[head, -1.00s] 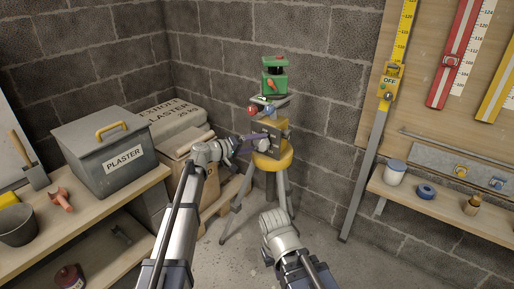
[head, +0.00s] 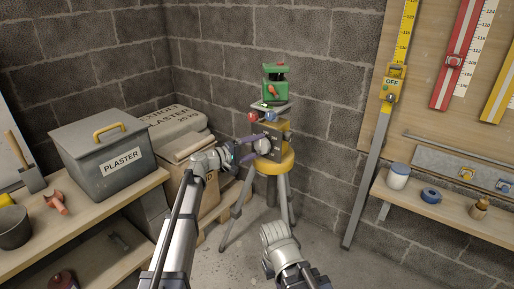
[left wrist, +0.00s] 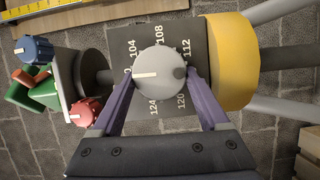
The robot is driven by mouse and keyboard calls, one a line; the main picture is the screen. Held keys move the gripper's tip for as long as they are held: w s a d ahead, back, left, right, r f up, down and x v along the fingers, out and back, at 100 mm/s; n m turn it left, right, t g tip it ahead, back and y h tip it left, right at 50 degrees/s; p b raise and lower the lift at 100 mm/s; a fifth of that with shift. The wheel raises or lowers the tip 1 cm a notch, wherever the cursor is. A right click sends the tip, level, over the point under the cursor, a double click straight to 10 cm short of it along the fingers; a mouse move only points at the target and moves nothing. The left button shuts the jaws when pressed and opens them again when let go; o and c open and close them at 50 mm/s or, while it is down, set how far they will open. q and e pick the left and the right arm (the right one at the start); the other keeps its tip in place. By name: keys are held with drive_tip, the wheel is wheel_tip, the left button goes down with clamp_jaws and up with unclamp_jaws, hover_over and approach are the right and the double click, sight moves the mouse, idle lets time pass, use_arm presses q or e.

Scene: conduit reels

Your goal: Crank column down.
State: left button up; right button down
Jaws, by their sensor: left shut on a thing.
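A yellow-collared tripod (head: 273,168) stands by the wall, with a green laser level (head: 275,84) on its column. Below the laser are a red knob and a blue knob. A dark box with a number dial (head: 276,135) sits above the collar. In the left wrist view, a round grey crank knob (left wrist: 160,72) with a white line pointing left stands on the dial (left wrist: 140,42); numbers such as 104, 108 and 112 show around it. My left gripper (head: 257,146) is shut on this knob, one purple finger on each side. My right gripper does not show, only its arm.
A bench at left holds a grey plaster bin (head: 105,153). A plaster sack (head: 172,125) lies behind on cartons. The floor (head: 330,262) before the tripod is clear.

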use_arm(q)
drive_tip(key=o, duration=1.2)
drive_tip(key=shift+o, duration=0.2)
drive_tip(key=v, duration=0.8)
drive_tip(key=shift+f, duration=0.1)
